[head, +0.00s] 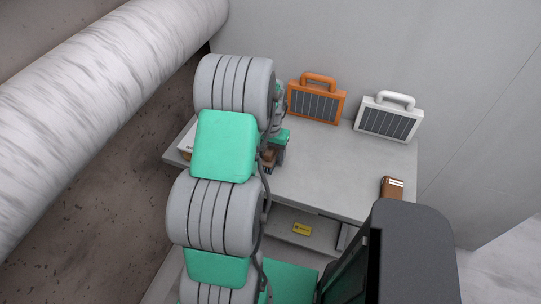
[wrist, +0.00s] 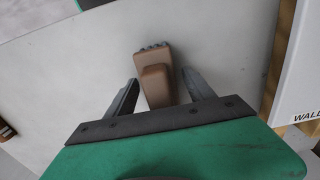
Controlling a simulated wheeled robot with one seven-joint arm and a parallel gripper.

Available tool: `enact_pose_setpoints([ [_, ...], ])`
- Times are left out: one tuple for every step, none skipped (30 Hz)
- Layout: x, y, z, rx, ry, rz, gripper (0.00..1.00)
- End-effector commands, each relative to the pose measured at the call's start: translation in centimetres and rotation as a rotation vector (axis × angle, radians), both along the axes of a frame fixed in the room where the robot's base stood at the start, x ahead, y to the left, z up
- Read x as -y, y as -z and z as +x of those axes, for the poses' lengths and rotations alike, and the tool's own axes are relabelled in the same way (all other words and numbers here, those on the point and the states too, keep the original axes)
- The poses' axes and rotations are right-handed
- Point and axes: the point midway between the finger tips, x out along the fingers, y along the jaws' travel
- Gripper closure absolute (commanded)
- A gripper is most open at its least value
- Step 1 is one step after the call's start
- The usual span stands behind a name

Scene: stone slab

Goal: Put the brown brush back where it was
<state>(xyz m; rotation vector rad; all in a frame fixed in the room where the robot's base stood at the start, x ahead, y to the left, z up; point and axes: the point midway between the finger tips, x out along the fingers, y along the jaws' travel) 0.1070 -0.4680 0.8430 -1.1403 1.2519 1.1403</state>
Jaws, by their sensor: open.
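The brown brush (wrist: 158,88) lies on the grey slab, its short dark bristles at the far end in the wrist view. My gripper (wrist: 160,78) is open, with one finger on each side of the brush and a gap showing on both sides. In the head view my gripper (head: 275,152) is low over the left part of the slab. A bit of brown (head: 268,157) shows under it there, mostly hidden by my arm.
An orange handled case (head: 317,101) and a white one (head: 388,121) stand at the slab's back. A brown block (head: 391,188) sits at the right edge. A white box (wrist: 296,75) marked "WALL" is beside my gripper. The slab's middle (head: 335,170) is clear.

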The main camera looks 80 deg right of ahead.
Motion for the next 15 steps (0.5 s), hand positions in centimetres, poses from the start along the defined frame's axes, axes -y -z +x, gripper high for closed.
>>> enact_pose_setpoints([
  [0.0,-0.3,0.0,0.0,0.0,0.0,0.38],
  [0.0,-0.6,0.0,0.0,0.0,-0.001,0.38],
  [0.1,-0.7,0.0,0.0,0.0,-0.002,0.38],
  [0.1,-1.1,0.0,0.0,0.0,-0.003,0.38],
  [0.2,-1.6,0.0,0.001,0.0,-0.005,0.38],
  [0.1,-2.3,0.0,0.001,0.0,-0.005,0.38],
  [0.1,-3.0,0.0,0.0,0.0,-0.006,0.38],
  [0.1,-3.8,0.0,0.001,0.0,-0.005,0.38],
  [0.2,-4.9,0.0,0.0,0.0,-0.007,0.38],
  [0.2,-5.7,0.0,0.0,0.0,-0.007,0.38],
  [0.2,-6.5,0.0,0.0,0.0,-0.007,0.38],
  [0.1,-7.5,0.0,0.001,0.0,-0.005,0.38],
  [0.1,-8.3,0.0,0.0,0.0,-0.006,0.38],
  [0.1,-9.0,0.0,0.0,0.0,-0.006,0.38],
  [0.1,-9.8,0.0,0.001,0.0,-0.004,0.38],
])
